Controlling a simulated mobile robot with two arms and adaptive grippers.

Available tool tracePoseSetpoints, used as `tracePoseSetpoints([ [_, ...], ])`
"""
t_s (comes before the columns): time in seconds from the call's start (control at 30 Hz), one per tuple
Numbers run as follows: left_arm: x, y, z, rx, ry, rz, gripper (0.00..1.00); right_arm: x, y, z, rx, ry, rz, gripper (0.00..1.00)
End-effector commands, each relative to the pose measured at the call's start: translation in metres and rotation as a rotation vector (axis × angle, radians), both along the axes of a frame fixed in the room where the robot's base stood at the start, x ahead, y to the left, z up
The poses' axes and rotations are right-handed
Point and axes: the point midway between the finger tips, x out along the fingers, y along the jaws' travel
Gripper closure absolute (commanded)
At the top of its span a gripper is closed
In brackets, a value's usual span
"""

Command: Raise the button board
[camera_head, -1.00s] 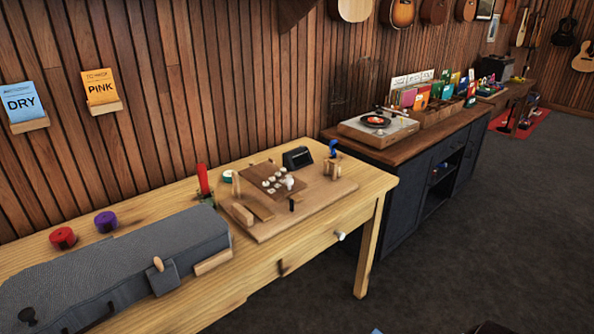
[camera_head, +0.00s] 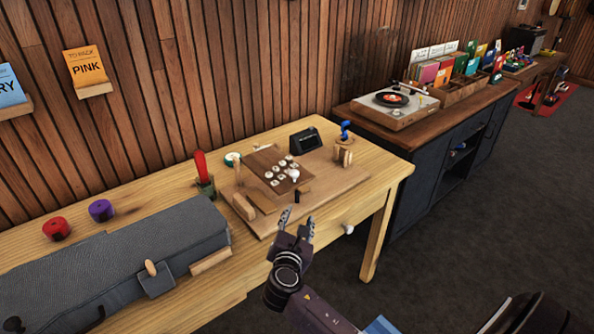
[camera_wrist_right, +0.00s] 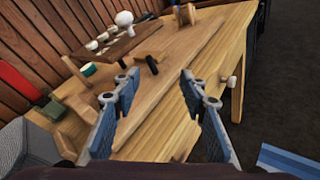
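In the right wrist view the button board (camera_wrist_right: 122,45) shows at the upper left, beyond the fingers. My right gripper (camera_head: 297,220) is open and empty, in front of the base near the bench's front edge. It also shows open in the wrist view (camera_wrist_right: 158,82). My left gripper is not in view.
A grey case (camera_head: 120,262) covers the bench's left part. A red upright piece (camera_head: 201,166) stands left of the base. A small black display (camera_head: 305,141) stands behind the board, and a blue-topped wooden part (camera_head: 345,145) is at right. A turntable (camera_head: 394,103) sits on the dark cabinet.

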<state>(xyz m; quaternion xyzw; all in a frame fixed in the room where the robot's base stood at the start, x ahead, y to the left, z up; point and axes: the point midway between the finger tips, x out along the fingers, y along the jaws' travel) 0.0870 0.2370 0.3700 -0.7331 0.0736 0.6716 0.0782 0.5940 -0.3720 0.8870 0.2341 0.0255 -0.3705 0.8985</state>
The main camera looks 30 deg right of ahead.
Motion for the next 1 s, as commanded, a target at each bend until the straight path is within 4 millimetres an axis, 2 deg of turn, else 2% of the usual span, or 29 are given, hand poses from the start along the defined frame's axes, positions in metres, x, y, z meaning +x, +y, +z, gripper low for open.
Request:
tracePoseSetpoints([
  [0.1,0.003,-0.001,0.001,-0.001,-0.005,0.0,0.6,0.023,-0.003,0.033,-0.206,0.043,0.038,0.6],
  [0.2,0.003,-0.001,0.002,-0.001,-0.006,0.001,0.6,0.037,-0.004,0.054,-0.348,0.079,0.056,0.6],
  [0.3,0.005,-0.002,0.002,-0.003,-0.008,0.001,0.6,0.045,-0.003,0.064,-0.436,0.104,0.069,0.6],
  [0.47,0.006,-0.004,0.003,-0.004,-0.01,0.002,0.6,0.057,-0.01,0.068,-0.471,0.117,0.072,0.6],
  [0.8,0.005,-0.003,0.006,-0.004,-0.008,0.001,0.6,0.096,-0.044,0.067,-0.466,0.116,0.073,0.6],
  [1.0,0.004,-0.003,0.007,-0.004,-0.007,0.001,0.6,0.106,-0.053,0.066,-0.464,0.115,0.073,0.6],
])
